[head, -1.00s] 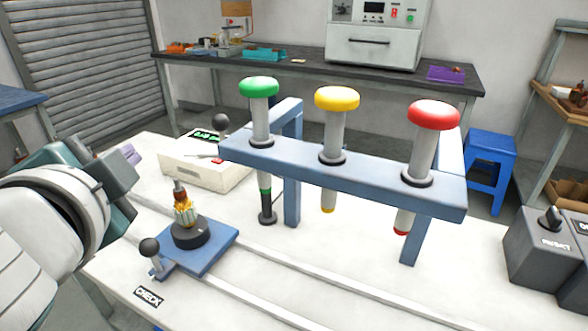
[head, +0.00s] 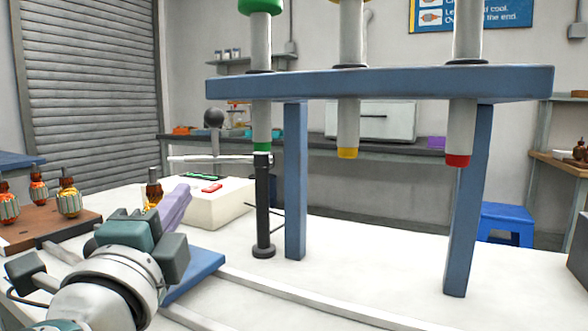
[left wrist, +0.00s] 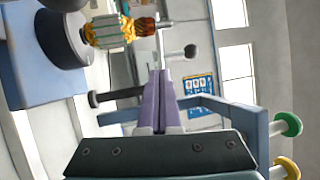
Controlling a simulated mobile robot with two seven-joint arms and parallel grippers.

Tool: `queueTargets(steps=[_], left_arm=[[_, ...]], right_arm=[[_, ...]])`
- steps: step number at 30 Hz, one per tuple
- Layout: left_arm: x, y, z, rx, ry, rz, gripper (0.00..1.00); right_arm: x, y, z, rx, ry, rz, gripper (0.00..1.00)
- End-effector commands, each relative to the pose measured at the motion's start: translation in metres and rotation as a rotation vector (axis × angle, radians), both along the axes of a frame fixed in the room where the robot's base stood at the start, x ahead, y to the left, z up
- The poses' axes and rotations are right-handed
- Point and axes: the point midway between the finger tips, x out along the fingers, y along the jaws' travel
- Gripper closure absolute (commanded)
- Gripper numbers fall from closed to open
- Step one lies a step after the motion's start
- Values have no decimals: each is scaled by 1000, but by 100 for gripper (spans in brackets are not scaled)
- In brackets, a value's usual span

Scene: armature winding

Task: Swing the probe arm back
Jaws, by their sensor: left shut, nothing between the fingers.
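The probe arm (head: 225,158) is a thin pale rod, roughly level, with a dark ball knob (head: 214,117) on a short stem above it. Its right end meets the top of a black post (head: 263,205). My left gripper (head: 176,205) is shut and empty, its purple fingers together, lower and nearer than the knob and apart from it. In the left wrist view the fingers (left wrist: 162,100) point toward the knob (left wrist: 190,52) and rod. An armature (head: 153,190) stands on the blue carriage (head: 195,272), partly hidden behind my gripper. My right gripper is out of view.
A white tester box (head: 215,207) stands behind the carriage. A blue frame (head: 380,83) with green, yellow and red plungers spans the right. A brown board (head: 35,235) with several armatures lies left. White rails (head: 270,293) cross the front of the table.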

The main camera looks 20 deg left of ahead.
Motion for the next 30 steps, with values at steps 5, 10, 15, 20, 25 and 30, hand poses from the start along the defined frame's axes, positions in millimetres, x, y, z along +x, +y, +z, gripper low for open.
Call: queueTargets(steps=[5, 10, 15, 20, 25, 30], left_arm=[[37, 16, 11, -1, -3, 4, 100], [66, 28, 15, -1, -3, 4, 100], [85, 35, 18, -2, -1, 3, 100], [92, 38, 20, -3, 0, 3, 100], [93, 38, 20, -3, 0, 2, 100], [93, 39, 19, -3, 0, 1, 100]], right_arm=[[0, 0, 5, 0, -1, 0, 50], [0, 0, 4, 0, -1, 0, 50], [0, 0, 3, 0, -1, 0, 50], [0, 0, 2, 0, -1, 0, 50], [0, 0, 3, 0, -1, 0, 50], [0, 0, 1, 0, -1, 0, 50]])
